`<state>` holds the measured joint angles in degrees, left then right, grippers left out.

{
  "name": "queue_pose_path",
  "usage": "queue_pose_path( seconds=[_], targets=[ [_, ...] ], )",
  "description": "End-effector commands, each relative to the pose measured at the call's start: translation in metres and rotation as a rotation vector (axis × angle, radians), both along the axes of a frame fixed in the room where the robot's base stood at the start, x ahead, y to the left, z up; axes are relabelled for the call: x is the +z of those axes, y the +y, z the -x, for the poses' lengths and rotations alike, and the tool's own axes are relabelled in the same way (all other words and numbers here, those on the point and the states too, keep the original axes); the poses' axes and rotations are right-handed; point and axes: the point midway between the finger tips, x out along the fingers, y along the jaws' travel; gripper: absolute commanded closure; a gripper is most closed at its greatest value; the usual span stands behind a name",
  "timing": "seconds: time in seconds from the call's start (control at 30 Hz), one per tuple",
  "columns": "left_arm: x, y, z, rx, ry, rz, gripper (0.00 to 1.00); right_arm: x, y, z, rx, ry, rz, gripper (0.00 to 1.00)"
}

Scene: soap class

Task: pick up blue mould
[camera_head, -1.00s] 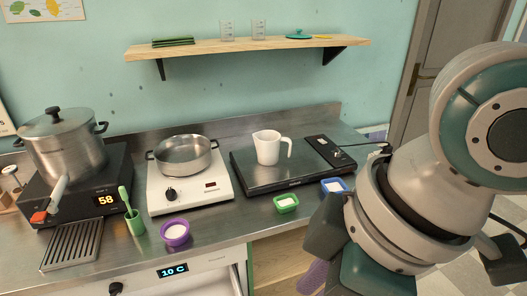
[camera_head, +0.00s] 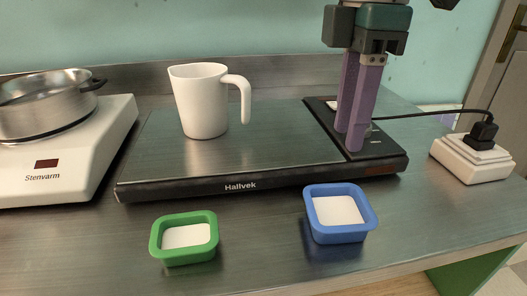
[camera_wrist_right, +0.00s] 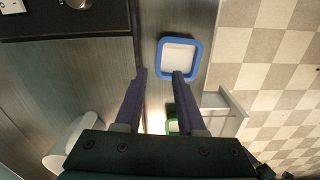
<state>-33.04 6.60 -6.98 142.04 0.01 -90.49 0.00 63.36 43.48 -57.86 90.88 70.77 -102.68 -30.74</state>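The blue mould (camera_head: 313,218) is a small square tray with white content, on the counter in front of the scale's right end. It also shows in the right wrist view (camera_wrist_right: 162,68), just ahead of the fingertips. My right gripper (camera_head: 356,142) points down with two purple fingers, above or behind the right end of the scale, apart from the mould. In the wrist view its fingers (camera_wrist_right: 159,75) are spread with nothing between them.
A green mould (camera_head: 158,243) with white content sits left of the blue one. The black scale (camera_head: 150,189) carries a white jug (camera_head: 203,105). A hotplate (camera_head: 60,185) with a pot (camera_head: 45,108) is at left. A power strip (camera_head: 470,160) is at right.

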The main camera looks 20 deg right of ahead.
Motion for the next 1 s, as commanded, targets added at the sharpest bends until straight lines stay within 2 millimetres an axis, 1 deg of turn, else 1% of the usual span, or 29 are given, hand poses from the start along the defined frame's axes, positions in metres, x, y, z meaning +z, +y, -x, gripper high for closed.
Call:
queue_pose_path(
  seconds=[0.03,0.1,0.2,0.37,0.5,0.6,0.7,0.93,1.0],
  targets=[
    [-0.003,0.001,0.000,0.000,0.000,-0.003,0.50,-0.010,0.000,0.001,0.000,0.003,0.001,0.61],
    [-0.005,0.002,0.001,0.001,0.002,-0.005,0.50,-0.021,0.000,0.001,0.000,0.005,0.001,0.61],
    [-0.008,0.003,0.002,-0.001,0.004,-0.010,0.50,-0.033,0.000,0.000,0.000,0.002,0.000,0.61],
    [-0.011,0.004,0.002,-0.003,0.004,-0.013,0.50,-0.048,0.000,-0.001,-0.001,0.001,0.001,0.61],
    [-0.019,0.004,0.002,-0.003,0.004,-0.013,0.50,-0.071,0.001,-0.004,0.000,0.002,0.000,0.61],
    [-0.021,0.004,0.002,-0.004,0.004,-0.012,0.50,-0.084,0.001,-0.004,0.000,0.002,0.000,0.61],
    [-0.022,0.003,0.002,-0.004,0.003,-0.011,0.50,-0.091,0.001,-0.004,0.001,0.000,0.001,0.61],
    [-0.021,0.001,0.001,0.000,0.003,-0.004,0.50,-0.091,0.001,-0.005,0.001,-0.001,0.001,0.61],
    [-0.021,0.001,0.001,0.001,0.004,-0.001,0.50,-0.091,0.001,-0.005,0.001,-0.001,0.001,0.69]
  ],
)
